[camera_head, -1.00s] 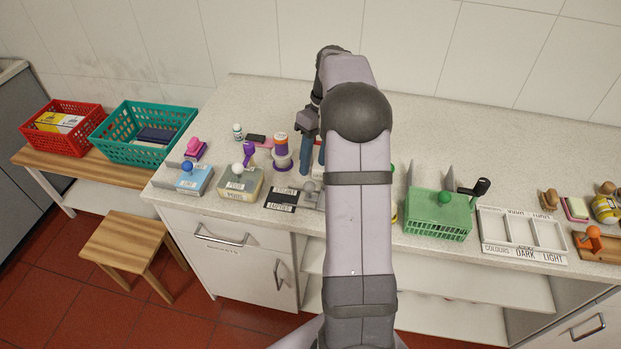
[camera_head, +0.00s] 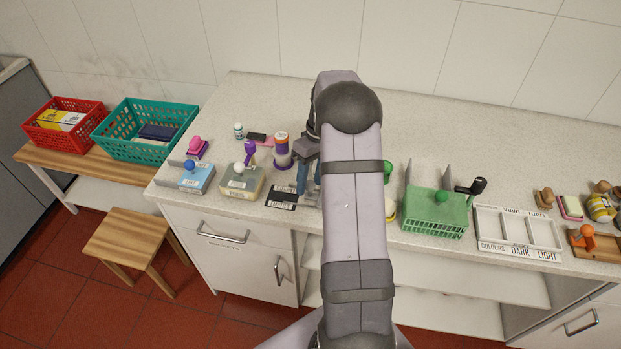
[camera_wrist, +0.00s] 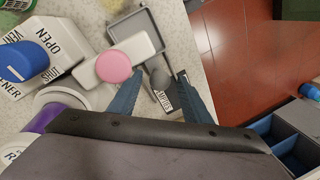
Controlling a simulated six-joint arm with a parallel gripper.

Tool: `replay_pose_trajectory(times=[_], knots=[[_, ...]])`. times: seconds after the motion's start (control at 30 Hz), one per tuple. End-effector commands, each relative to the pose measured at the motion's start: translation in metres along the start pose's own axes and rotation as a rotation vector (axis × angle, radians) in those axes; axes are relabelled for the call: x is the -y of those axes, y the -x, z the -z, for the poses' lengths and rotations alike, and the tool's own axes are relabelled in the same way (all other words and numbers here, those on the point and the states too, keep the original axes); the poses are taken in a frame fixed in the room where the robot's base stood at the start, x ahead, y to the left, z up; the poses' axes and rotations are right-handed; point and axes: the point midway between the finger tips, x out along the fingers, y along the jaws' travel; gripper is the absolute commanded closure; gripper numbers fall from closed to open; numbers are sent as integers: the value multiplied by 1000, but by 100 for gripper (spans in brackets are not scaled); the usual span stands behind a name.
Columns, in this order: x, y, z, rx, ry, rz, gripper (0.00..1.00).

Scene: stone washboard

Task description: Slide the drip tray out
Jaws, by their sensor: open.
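A shallow grey tray (camera_wrist: 128,28) with a raised rim, which looks like the drip tray, shows in the wrist view. A white piece with a pink round top (camera_wrist: 114,66) lies over part of it. In the head view my gripper (camera_head: 309,188) points down at the counter's front edge, and my arm hides most of the tray.
A green basket (camera_head: 436,215) and white sectioned tray (camera_head: 517,232) stand right of my arm. The back of the counter is clear.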

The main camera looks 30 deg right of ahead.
Motion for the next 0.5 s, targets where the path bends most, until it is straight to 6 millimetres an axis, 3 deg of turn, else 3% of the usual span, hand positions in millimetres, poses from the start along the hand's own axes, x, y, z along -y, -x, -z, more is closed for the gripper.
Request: replay_pose_trajectory(times=[0.07, 0.27, 0.5], knots=[[0, 0, 0, 0, 0, 0, 56], [0, 0, 0, 0, 0, 0, 100], [7, 0, 11, 0, 4, 0, 100]])
